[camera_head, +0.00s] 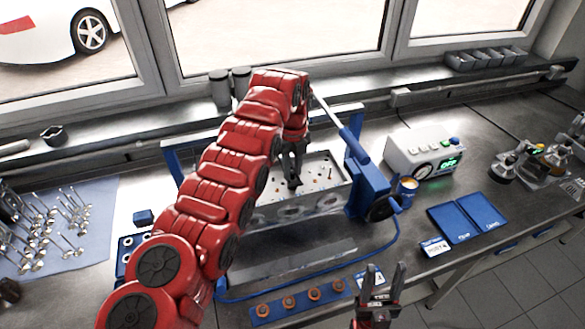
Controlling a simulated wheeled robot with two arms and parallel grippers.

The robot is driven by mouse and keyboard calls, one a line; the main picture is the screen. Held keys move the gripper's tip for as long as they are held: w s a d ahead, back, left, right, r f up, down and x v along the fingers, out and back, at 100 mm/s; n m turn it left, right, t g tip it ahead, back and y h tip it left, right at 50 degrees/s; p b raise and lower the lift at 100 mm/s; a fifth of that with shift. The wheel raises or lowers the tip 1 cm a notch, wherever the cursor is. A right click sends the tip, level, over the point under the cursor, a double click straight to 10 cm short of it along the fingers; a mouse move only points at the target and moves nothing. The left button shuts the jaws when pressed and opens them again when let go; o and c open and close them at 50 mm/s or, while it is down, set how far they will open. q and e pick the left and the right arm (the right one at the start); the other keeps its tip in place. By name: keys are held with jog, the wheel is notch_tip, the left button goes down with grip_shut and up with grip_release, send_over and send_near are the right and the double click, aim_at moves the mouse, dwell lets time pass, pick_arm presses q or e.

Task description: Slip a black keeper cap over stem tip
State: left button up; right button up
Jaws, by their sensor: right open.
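The grey cylinder head (337,195) sits in a blue stand at the centre, with several small reddish stem tips on its pale top. My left gripper (293,184) points down over the head's top, among the stem tips. Its fingertips are small and dark, so I cannot tell whether they are shut or hold a black cap. I cannot make out a black keeper cap for certain. My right gripper (383,274) is open and empty, pointing up at the front, apart from the head.
Several copper-coloured rings lie on a blue strip (276,307) at the front. A blue tool (352,143) stands over the head's right end. Valves lie on a blue cloth (98,190) at left.

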pick_arm(q)
jog(key=shift+o, duration=1.4)
jog(key=shift+r+b, duration=0.35)
jog(key=shift+r, duration=0.2)
notch_tip(320, 180, up, 3)
jog(key=shift+d+r, duration=0.1)
jog(key=shift+r, duration=0.05)
notch_tip(320, 180, up, 8)
jog(key=p, duration=0.7)
jog(key=shift+f+p, duration=0.2)
jog(key=shift+p, duration=0.1)
jog(key=shift+f, duration=0.1)
